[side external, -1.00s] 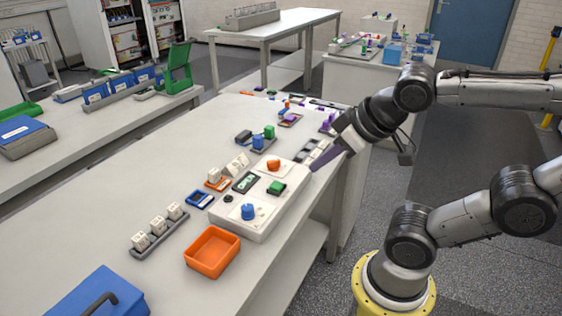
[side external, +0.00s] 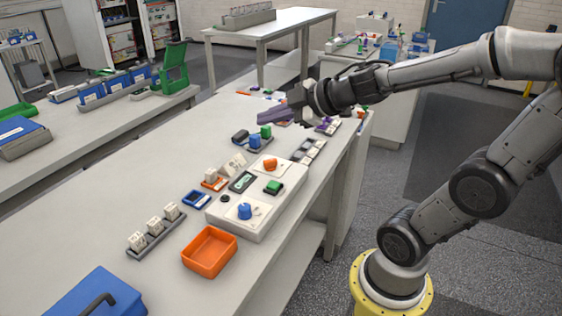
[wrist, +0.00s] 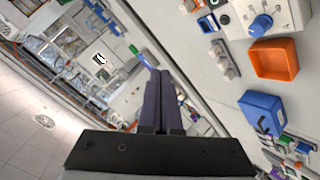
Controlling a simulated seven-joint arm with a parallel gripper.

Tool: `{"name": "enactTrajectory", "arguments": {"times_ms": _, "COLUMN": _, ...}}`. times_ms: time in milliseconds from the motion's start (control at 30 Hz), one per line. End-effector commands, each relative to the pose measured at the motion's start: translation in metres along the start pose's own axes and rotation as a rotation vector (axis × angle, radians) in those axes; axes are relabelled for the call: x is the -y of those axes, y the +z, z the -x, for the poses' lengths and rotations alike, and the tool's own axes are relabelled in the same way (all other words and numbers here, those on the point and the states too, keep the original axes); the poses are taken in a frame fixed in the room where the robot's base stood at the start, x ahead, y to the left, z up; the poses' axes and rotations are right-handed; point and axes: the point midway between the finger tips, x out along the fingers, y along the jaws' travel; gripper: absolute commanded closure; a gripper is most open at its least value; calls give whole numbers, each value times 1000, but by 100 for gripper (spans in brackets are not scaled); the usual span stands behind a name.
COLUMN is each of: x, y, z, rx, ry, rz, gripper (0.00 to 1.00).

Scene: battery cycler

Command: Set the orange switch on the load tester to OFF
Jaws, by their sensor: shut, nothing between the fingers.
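The load tester (side external: 228,222) is a white box on the bench, carrying an orange switch (side external: 270,164) at its far end, a green switch (side external: 273,187), a small display (side external: 243,182) and a blue knob (side external: 245,211). The orange switch's setting is too small to read. My gripper (side external: 262,117) has purple fingers and is shut and empty, raised above the bench beyond the tester, apart from the switch. In the wrist view the fingers (wrist: 160,80) lie together. The tester's corner with the blue knob (wrist: 261,25) shows at the top right there; the orange switch is out of that view.
An orange bin (side external: 209,251), a rack of white blocks (side external: 157,229) and a blue box (side external: 95,298) sit near the tester. Blue and green parts (side external: 256,140) stand near my gripper.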

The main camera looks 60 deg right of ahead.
Motion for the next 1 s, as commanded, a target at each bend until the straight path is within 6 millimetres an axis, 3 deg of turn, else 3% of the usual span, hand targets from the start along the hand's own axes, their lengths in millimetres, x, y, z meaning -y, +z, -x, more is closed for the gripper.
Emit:
{"name": "enactTrajectory", "arguments": {"times_ms": 267, "x": 37, "y": 84, "z": -10, "rx": 160, "ry": -287, "rz": 77, "gripper": 100}}
{"name": "enactTrajectory", "arguments": {"times_ms": 433, "x": 36, "y": 130, "z": -6, "rx": 256, "ry": -327, "rz": 35, "gripper": 100}}
{"name": "enactTrajectory", "arguments": {"times_ms": 600, "x": 31, "y": 148, "z": -3, "rx": 290, "ry": -314, "rz": -16, "gripper": 100}}
{"name": "enactTrajectory", "arguments": {"times_ms": 1000, "x": 29, "y": 149, "z": -2, "rx": 295, "ry": -308, "rz": -21, "gripper": 100}}
